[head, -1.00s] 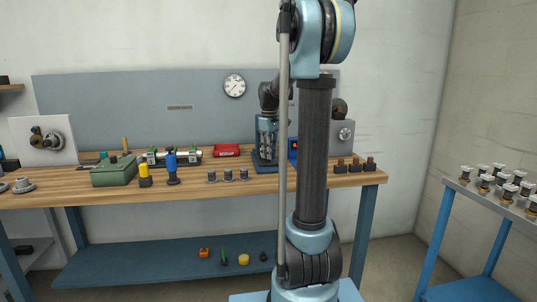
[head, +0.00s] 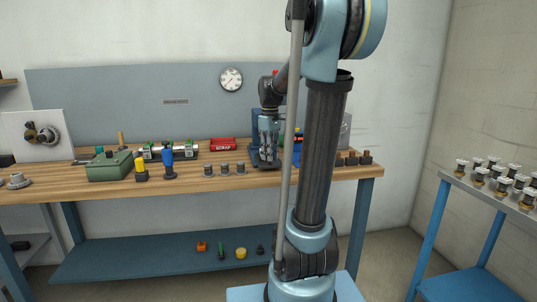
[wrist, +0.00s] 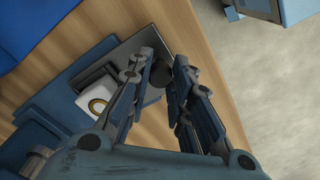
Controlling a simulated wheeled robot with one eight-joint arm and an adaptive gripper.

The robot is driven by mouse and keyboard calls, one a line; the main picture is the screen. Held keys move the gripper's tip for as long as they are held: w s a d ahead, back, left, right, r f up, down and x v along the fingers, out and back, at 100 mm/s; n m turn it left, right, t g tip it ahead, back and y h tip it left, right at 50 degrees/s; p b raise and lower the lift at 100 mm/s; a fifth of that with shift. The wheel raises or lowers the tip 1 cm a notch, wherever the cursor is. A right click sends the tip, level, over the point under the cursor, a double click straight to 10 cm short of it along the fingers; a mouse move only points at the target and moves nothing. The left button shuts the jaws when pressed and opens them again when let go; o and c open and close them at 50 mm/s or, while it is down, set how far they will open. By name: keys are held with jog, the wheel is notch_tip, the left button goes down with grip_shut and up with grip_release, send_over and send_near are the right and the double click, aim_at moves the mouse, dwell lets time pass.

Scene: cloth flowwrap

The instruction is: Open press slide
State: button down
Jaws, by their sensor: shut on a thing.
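The blue press (head: 257,117) stands on the wooden bench, largely hidden behind my arm and gripper in the head view. In the wrist view, its flat slide plate (wrist: 118,62) lies at centre left, near the bench edge. A white block with a gold ring (wrist: 98,104) sits beside the plate's grey part. My gripper (head: 267,160) points down at the press. In the wrist view, my gripper's fingers (wrist: 163,65) are closed on a dark round knob (wrist: 160,74) at the plate's edge. How far the slide is out is unclear.
Small grey cylinders (head: 225,168), a red scrap bin (head: 223,144) and a green box (head: 110,167) stand to the left on the bench. Dark parts (head: 353,159) stand to the right. A blue-legged side table (head: 452,182) holds several white-topped pieces.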

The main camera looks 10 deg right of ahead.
jog(key=c, duration=1.4)
grip_release()
notch_tip(320, 180, up, 12)
jog(key=s+f+m, duration=0.3)
jog(key=s+f, duration=0.5)
jog(key=f, duration=0.1)
jog(key=s+f+m+t, duration=0.1)
jog(key=s+f+m, duration=0.2)
jog(key=s+f, duration=0.6)
jog(key=s+f+m+t, duration=0.1)
jog(key=s+f+m, duration=0.1)
jog(key=s+f, duration=0.6)
jog(key=shift+s+d+f+m, duration=0.1)
jog(key=shift+s+f+m, duration=0.25)
jog(key=shift+f, duration=0.35)
